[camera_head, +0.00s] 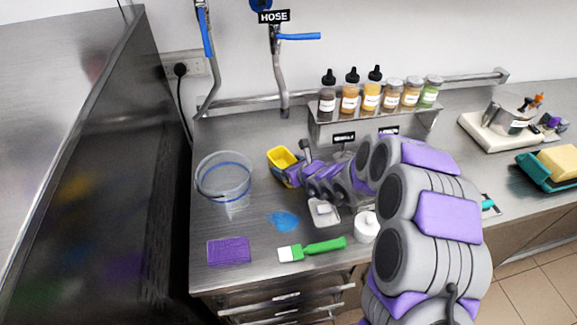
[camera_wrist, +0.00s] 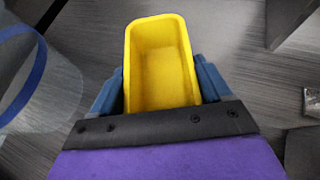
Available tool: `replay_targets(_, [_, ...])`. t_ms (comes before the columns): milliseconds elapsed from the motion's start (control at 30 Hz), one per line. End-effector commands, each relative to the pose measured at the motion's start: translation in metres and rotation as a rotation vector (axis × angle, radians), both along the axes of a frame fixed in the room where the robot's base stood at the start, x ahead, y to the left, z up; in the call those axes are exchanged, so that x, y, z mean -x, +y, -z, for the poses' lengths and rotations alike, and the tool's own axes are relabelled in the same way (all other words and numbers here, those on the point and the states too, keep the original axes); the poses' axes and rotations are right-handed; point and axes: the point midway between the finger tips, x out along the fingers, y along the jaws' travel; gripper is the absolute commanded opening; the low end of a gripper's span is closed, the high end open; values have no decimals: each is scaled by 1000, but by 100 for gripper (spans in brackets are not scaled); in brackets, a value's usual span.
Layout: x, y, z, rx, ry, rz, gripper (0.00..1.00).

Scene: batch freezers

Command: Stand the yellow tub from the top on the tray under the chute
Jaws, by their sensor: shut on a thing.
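The yellow tub (camera_head: 281,158) is in my gripper (camera_head: 290,172), over the back left part of the steel bench. In the wrist view the tub (camera_wrist: 160,75) is open at the top and looks empty. The blue fingers of my gripper (camera_wrist: 160,92) press on both its long sides. I cannot tell whether its base touches the bench or hangs just above it. I cannot make out a chute or a tray under one in these views.
A clear bucket (camera_head: 224,180) stands left of the tub. A purple sponge (camera_head: 229,251), a green brush (camera_head: 318,247), a blue puddle (camera_head: 284,221) and a white pot (camera_head: 366,227) lie nearer the front. A bottle shelf (camera_head: 370,118) stands behind; a tall steel panel (camera_head: 80,90) rises left.

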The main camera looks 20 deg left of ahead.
Motion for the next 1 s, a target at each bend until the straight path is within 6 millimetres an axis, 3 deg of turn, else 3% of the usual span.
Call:
replay_targets(267, [0,0,0,0,0,0,100])
replay_targets(633, [3,-6,-5,-2,2,1,100])
replay_targets(1000, [37,-54,-40,-1,0,4,100])
